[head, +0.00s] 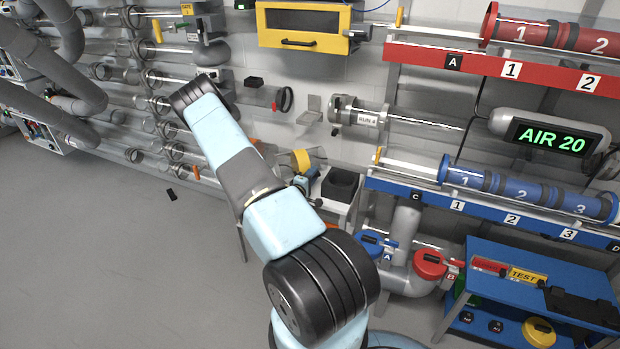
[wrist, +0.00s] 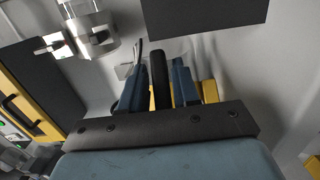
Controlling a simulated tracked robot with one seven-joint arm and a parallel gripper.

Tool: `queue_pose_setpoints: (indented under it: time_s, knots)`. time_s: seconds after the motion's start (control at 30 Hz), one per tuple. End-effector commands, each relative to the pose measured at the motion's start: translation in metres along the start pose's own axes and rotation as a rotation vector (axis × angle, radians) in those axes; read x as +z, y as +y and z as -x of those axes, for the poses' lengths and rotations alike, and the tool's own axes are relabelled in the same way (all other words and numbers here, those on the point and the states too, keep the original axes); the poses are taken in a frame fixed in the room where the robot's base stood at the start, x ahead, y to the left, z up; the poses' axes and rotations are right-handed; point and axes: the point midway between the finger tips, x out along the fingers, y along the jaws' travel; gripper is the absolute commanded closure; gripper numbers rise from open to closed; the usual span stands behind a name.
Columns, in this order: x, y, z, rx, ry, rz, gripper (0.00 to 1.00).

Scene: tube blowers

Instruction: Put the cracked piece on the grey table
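A short clear tube piece with a yellow collar (head: 301,160) is at my gripper (head: 304,183), in front of the wall in the head view. I take it for the cracked piece; no crack can be made out. In the wrist view, a black band (wrist: 160,78) stands between the two blue fingers of my gripper (wrist: 157,90), with clear material and yellow parts beside it. The fingers appear closed around this band. The small grey table (head: 338,209) is just right of and below the gripper, partly hidden by my arm.
A black open bin (head: 340,184) stands on the grey table; it also shows in the wrist view (wrist: 205,14). A blue table (head: 500,282) stands at the lower right. A metal flange (head: 345,113) juts from the wall. Red and blue tube racks fill the right. Open floor lies left.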

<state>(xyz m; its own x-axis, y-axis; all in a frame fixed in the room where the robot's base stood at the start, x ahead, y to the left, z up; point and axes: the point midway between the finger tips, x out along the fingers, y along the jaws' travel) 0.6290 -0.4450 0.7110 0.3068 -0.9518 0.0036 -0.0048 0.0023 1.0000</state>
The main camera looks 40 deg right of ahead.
Motion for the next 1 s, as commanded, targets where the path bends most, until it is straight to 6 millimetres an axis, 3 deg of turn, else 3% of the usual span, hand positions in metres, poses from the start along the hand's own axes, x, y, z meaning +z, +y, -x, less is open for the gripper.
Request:
queue_pose_setpoints:
  time_s: [0.17, 0.53, 1.0]
  knots:
    - [0.0, 0.0, 0.0, 0.0, 0.0, 0.0, 0.53]
    - [-0.002, 0.0, 0.009, 0.0, 0.003, 0.001, 0.53]
    - [-0.001, 0.0, 0.09, -0.001, 0.004, 0.002, 0.53]
